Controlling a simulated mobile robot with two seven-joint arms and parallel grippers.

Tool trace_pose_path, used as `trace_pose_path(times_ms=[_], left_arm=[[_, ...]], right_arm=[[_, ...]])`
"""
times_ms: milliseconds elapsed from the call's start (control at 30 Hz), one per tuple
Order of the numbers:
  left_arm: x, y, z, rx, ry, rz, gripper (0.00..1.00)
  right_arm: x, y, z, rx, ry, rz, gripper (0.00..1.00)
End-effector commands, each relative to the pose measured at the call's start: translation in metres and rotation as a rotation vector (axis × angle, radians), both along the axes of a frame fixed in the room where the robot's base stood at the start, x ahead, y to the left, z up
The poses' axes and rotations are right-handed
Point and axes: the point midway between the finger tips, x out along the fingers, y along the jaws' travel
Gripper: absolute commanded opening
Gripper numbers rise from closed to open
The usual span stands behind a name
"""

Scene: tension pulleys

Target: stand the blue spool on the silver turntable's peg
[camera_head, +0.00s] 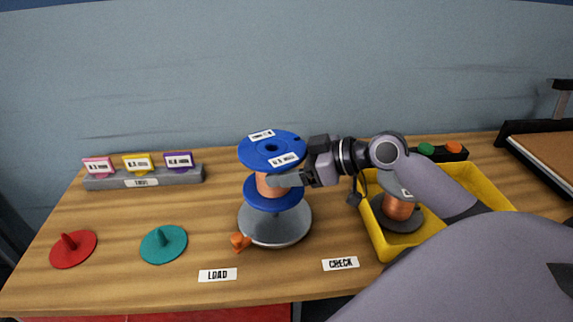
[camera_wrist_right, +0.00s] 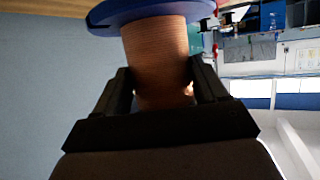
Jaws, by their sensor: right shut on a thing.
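The blue spool (camera_head: 272,150) has two blue flanges, white labels on the top one and a copper-coloured winding between them. It is upright over the silver turntable (camera_head: 275,229). The lower flange hides the turntable's peg and the back of its disc, so I cannot tell whether the spool is on the peg or above it. My right gripper (camera_head: 287,180) comes in from the right and is shut on the winding. In the right wrist view, the fingers (camera_wrist_right: 165,88) flank the copper winding (camera_wrist_right: 157,55) below a blue flange (camera_wrist_right: 150,10). My left gripper is not in view.
A yellow bin (camera_head: 377,240) with a dark-flanged copper spool (camera_head: 397,208) stands at right, partly behind my arm. An orange knob (camera_head: 239,241) sits at the turntable's front left. Teal (camera_head: 164,244) and red (camera_head: 73,248) pegged discs lie left. A grey card rack (camera_head: 145,179) stands behind.

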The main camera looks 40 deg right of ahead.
Motion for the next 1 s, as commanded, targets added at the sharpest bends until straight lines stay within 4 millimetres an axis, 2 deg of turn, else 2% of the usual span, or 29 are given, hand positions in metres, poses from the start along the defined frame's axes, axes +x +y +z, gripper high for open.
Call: trace_pose_path(times_ms=[167, 1000], left_arm=[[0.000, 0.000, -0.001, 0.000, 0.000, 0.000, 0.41], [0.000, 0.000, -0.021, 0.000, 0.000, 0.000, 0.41]], right_arm=[[0.000, 0.000, 0.000, 0.001, -0.006, -0.001, 0.14], [0.000, 0.000, -0.027, 0.002, -0.006, -0.001, 0.14]])
